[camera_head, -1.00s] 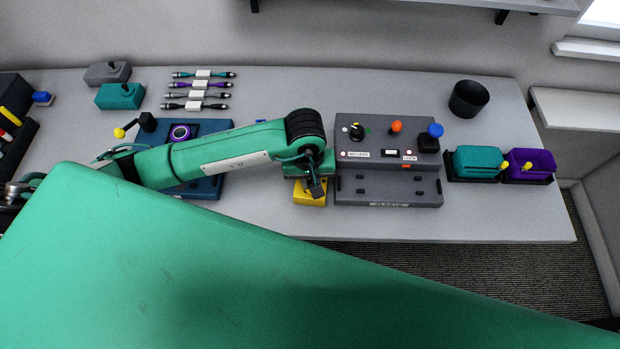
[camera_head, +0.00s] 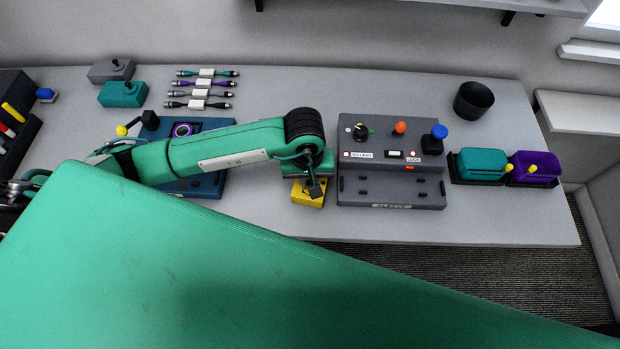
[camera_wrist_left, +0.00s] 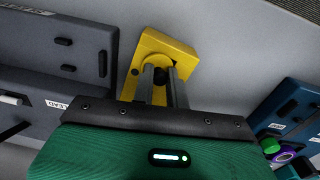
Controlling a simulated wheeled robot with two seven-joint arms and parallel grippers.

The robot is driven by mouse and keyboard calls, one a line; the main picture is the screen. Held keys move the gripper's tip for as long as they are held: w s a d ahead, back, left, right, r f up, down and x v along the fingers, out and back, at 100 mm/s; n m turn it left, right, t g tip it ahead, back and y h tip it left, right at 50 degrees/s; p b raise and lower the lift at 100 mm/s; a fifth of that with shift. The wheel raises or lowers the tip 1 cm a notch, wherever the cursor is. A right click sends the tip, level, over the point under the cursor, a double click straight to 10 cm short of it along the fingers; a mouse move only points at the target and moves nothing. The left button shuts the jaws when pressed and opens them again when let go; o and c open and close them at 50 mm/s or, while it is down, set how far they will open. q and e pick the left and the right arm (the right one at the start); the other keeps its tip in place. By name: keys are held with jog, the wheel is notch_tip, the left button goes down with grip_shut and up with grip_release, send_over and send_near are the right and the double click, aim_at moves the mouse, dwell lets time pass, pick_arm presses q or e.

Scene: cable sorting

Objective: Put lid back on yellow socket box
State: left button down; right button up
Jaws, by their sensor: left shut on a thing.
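A yellow block-shaped piece (camera_head: 308,197), the socket box or its lid, shows below my left gripper (camera_head: 315,187) in the head view, just left of the grey panel. In the left wrist view the yellow piece (camera_wrist_left: 183,52) is directly beyond the fingertips. I cannot tell whether lid and box are both there, or whether the lid is seated. My right gripper is not in view.
The grey panel (camera_head: 390,185) with knobs stands close on the right. A blue device (camera_head: 206,186) lies under my left arm. Grey (camera_head: 108,73) and teal (camera_head: 122,97) boxes and several cables are behind. Teal and purple bins (camera_head: 534,170) and a black cup (camera_head: 473,100) are right.

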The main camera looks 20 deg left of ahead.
pick_arm(q)
jog(key=shift+s+a+r+b, duration=0.1)
jog(key=shift+s+a+b, duration=0.05)
jog(key=shift+a+b, duration=0.2)
dwell(0.3)
jog(key=shift+s+f+b, duration=0.1)
jog(key=shift+f+b, duration=0.2)
jog(key=shift+b, duration=0.85)
dwell(1.0)
dwell(0.4)
jog(key=c, duration=0.8)
grip_release()
jog(key=shift+c, duration=0.2)
jog(key=shift+r, duration=0.1)
jog(key=shift+r+p, duration=1.05)
jog(key=shift+r, duration=2.45)
